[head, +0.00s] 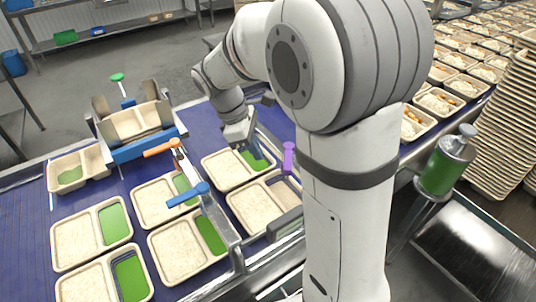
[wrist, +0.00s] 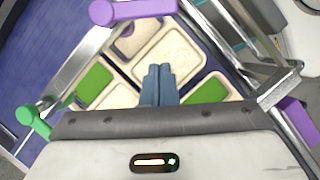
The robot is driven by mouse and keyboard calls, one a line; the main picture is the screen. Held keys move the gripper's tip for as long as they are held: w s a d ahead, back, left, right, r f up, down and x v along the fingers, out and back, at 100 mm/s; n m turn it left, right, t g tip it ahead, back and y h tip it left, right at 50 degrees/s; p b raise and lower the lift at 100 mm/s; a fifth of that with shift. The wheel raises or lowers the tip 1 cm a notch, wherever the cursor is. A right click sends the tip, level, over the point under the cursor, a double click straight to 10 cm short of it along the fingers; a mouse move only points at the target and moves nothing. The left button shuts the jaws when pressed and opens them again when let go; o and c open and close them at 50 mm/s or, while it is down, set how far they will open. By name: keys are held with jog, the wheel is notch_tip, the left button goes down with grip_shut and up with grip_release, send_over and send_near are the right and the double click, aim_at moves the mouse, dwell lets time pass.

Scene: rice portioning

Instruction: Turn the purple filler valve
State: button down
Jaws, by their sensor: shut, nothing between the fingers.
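The purple filler valve (head: 288,158) stands at the right side of the blue belt, just right of my gripper (head: 243,147) in the head view. In the wrist view, a purple handle (wrist: 135,11) with a rounded end lies at the top edge, apart from my fingers. A second purple piece (wrist: 298,120) shows at the right edge; I cannot tell what it belongs to. My gripper (wrist: 158,72) is shut and empty, its blue-grey fingers together above the food trays. It does not touch either purple piece in the wrist view.
Trays of rice (head: 76,243) with green compartments cover the belt (head: 110,190). Orange (head: 160,148), blue (head: 187,195) and green (head: 117,77) handles stand among metal rails. A green-filled container (head: 445,165) stands at the right. Filled trays and a tray stack (head: 505,130) are beyond.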

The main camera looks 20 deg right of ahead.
jog(key=d, duration=0.1)
jog(key=s+d+f+p, duration=0.1)
jog(key=d, duration=0.1)
jog(key=d+f, duration=0.1)
jog(key=shift+s+d, duration=0.2)
jog(key=shift+s, duration=0.2)
